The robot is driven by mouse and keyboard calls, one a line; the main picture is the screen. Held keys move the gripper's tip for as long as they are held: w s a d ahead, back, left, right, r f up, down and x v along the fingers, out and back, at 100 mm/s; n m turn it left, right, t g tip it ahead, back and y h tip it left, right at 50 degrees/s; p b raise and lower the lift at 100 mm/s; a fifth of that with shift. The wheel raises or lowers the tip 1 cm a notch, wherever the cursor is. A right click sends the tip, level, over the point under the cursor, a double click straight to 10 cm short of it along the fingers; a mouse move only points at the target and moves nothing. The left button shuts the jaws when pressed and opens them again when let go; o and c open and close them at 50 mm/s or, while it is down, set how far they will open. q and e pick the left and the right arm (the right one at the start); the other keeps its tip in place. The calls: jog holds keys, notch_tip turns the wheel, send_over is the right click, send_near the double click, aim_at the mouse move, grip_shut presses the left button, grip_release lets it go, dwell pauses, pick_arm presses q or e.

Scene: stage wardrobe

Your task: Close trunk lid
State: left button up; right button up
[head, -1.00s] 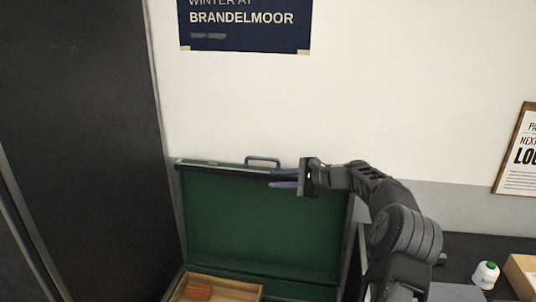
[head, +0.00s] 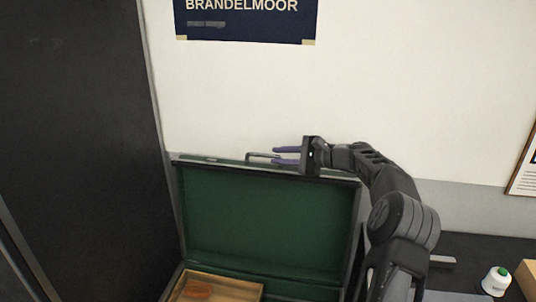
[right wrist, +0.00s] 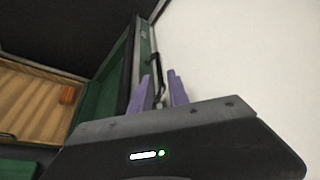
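The trunk lid (head: 265,212) stands open and roughly upright near the wall, its green inside facing me. Its handle (head: 250,155) sticks up from the top edge; the handle also shows in the right wrist view (right wrist: 157,72). My right gripper (head: 276,155) is at that top edge, pointing left, its purple fingers apart. In the right wrist view the fingers (right wrist: 162,88) are on either side of the handle, with gaps visible; I cannot tell whether they touch it. My left gripper is in neither view.
A wooden tray (head: 254,292) with an orange-brown block (head: 199,290) sits in the trunk base. A dark panel (head: 75,130) stands close on the left. The white wall (head: 420,90) is behind the lid. A white bottle with a green cap (head: 496,282) stands on the dark surface at right.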

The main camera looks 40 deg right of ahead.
aim_at(269, 155)
jog(key=shift+p+x, duration=0.55)
jog(key=shift+x, duration=1.8)
jog(key=shift+c, duration=0.2)
grip_shut()
